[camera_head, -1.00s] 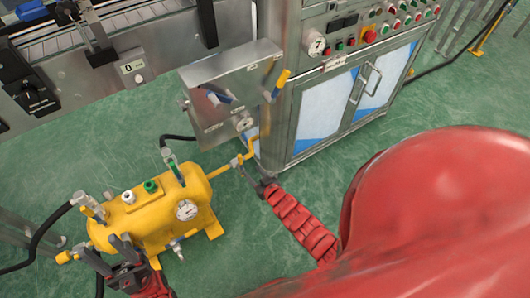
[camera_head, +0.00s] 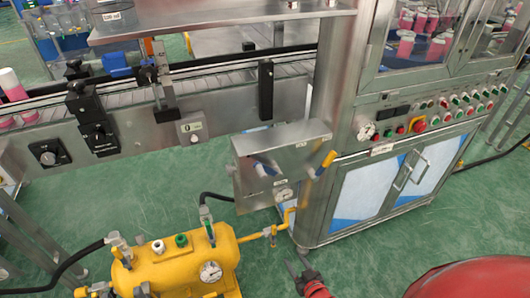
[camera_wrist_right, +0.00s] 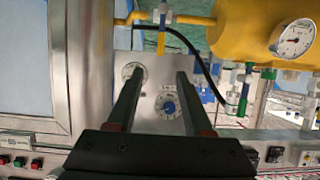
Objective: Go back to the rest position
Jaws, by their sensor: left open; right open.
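My right gripper (camera_head: 301,270) is dark with a red wrist and shows low in the middle of the head view, in front of the steel cabinet's base. In the right wrist view, its two dark fingers (camera_wrist_right: 160,78) are apart with nothing between them. A steel panel box with a gauge and blue knob (camera_wrist_right: 167,105) shows beyond the fingers.
The steel cabinet (camera_head: 350,195) with buttons stands at the right. The panel box (camera_head: 285,152) with blue and yellow handles projects from its left side. A conveyor (camera_head: 215,82) runs behind. A black hose (camera_head: 55,272) reaches the tank. Green floor (camera_head: 370,262) is clear in front.

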